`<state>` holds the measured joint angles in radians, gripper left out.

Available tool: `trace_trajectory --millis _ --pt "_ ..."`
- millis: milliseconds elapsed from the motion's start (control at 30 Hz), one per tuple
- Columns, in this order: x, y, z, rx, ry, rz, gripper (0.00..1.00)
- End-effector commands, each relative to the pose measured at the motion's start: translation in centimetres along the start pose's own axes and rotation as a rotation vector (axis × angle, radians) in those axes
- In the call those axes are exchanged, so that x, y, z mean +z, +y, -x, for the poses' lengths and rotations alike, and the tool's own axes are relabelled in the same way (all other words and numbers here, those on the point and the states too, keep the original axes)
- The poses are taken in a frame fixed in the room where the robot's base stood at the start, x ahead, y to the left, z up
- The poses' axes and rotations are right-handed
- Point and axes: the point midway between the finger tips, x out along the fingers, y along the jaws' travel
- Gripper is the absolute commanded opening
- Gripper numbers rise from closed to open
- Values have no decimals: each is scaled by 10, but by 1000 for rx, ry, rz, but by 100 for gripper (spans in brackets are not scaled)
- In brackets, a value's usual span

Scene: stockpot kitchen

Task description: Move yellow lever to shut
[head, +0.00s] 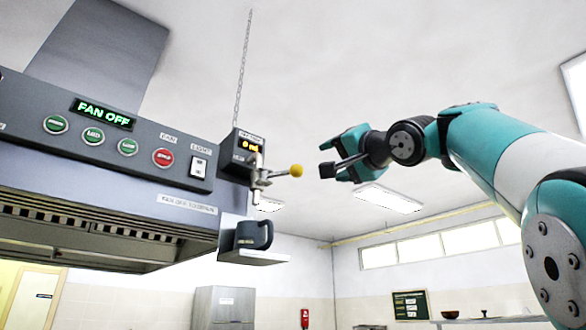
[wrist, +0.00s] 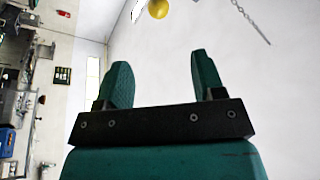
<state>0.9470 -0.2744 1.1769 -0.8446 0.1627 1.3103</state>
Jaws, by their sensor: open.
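The yellow lever knob (head: 296,170) sticks out to the right from a metal valve fitting (head: 260,178) at the right end of the hood. In the wrist view the open fingers (wrist: 158,75) point upward in the picture. The yellow ball (wrist: 158,8) shows at the top edge there, beyond the fingertips and partly cut off.
The hood panel (head: 110,130) holds a green "FAN OFF" display, several buttons and a light switch. A dark mug (head: 254,235) stands on a small shelf (head: 258,258) below the lever. A chain (head: 242,70) hangs from the ceiling above the box. The air between gripper and knob looks clear.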

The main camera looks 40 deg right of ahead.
Motion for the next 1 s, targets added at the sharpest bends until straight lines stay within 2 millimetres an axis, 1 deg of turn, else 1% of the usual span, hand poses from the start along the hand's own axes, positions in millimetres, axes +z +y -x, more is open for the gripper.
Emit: trace_trajectory --millis 167,267,400,700,833,1000 --pt "0 -1 -18 -4 -5 -6 63" --pt "1 -2 -32 -2 -9 -7 63" --pt "1 -2 -58 -1 -10 -6 63" --pt "-2 -4 -127 2 -7 -4 63" --pt "-1 -2 -150 4 -5 -2 63" --pt "0 0 -167 4 -4 -1 63"
